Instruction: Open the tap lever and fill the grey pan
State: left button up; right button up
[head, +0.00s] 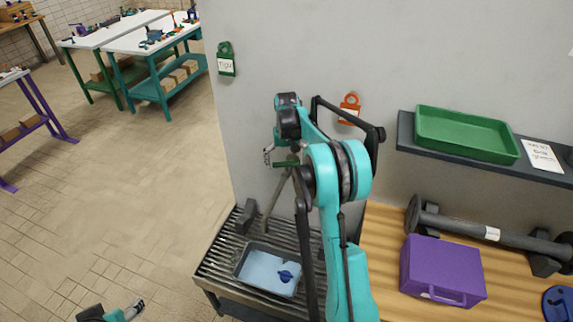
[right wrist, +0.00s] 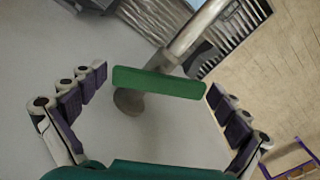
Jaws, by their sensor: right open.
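The tap's green lever (head: 286,164) is on the grey wall, above a grey pipe (head: 274,203) that slants down toward the pan. In the right wrist view the lever (right wrist: 158,83) is a flat green bar lying between the spread fingers of my right gripper (right wrist: 158,80). These fingers are open; I see no clear contact. In the head view my right gripper (head: 268,154) is at the lever, partly hidden by its arm. The grey pan (head: 240,272) stands on a slatted rack below, its inside pale blue, with a small dark-blue thing (head: 286,276) in it. My left gripper (head: 135,308) is low at left.
The slatted rack (head: 215,268) adjoins a wooden bench with a purple case (head: 441,270) and a dark pipe (head: 480,229). A shelf (head: 408,135) holds a green tray (head: 462,132). Green and orange tags hang on the wall. Open floor lies left.

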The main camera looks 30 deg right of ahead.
aim_at(287, 163)
notch_tip(287, 163, up, 12)
dwell(0.4)
jog(key=shift+d+f, duration=0.1)
dwell(1.2)
